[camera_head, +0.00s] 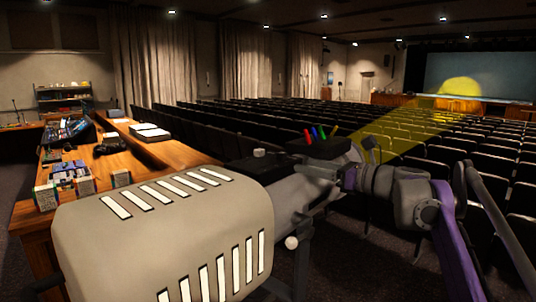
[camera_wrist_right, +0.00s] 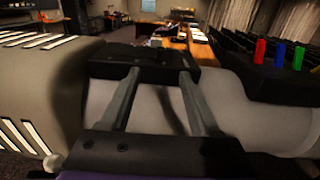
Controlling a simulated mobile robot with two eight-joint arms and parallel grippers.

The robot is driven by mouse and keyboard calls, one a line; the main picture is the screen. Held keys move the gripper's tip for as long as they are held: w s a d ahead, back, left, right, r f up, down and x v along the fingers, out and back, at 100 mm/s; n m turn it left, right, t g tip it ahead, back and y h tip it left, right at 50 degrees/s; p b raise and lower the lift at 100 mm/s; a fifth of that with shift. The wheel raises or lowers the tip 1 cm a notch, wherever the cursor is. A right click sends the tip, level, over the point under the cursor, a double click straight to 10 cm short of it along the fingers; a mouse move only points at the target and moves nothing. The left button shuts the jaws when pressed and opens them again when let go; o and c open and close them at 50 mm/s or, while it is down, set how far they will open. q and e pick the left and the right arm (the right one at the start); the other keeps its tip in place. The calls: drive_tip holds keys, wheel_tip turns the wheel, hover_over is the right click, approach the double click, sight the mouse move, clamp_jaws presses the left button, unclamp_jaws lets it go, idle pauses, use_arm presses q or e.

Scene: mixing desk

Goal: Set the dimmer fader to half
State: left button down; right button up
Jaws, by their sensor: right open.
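A large follow spot (camera_head: 165,240) with a beige slotted housing fills the front of the head view, and its housing shows at left in the right wrist view (camera_wrist_right: 40,85). A dark block (camera_head: 250,167) with a small knob sits on top, where housing meets barrel; a dark block (camera_wrist_right: 110,62) also shows beyond my fingers in the wrist view. I cannot make out which part is the dimmer fader. My right gripper (camera_wrist_right: 158,78) is open, its two fingers apart over the pale barrel, nothing visibly held. Its fingertips are hard to see in the head view. My left gripper is out of view.
A black holder with red, blue, green and orange levers (camera_head: 322,133) stands on the barrel close to my right wrist. A wooden desk (camera_head: 150,147) with a mixing console (camera_head: 67,131) and small boxes lies left. Rows of seats (camera_head: 415,130) fill the hall behind.

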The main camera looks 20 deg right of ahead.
sight(285, 156)
drive_tip(key=x, duration=0.3)
drive_tip(key=p+x, duration=0.1)
drive_tip(key=x, duration=0.2)
drive_tip(key=r+x, duration=0.1)
drive_tip(key=x, duration=0.2)
drive_tip(key=shift+w+d+f, duration=0.1)
drive_tip(key=shift+w, duration=0.35)
clamp_jaws()
idle(1.0)
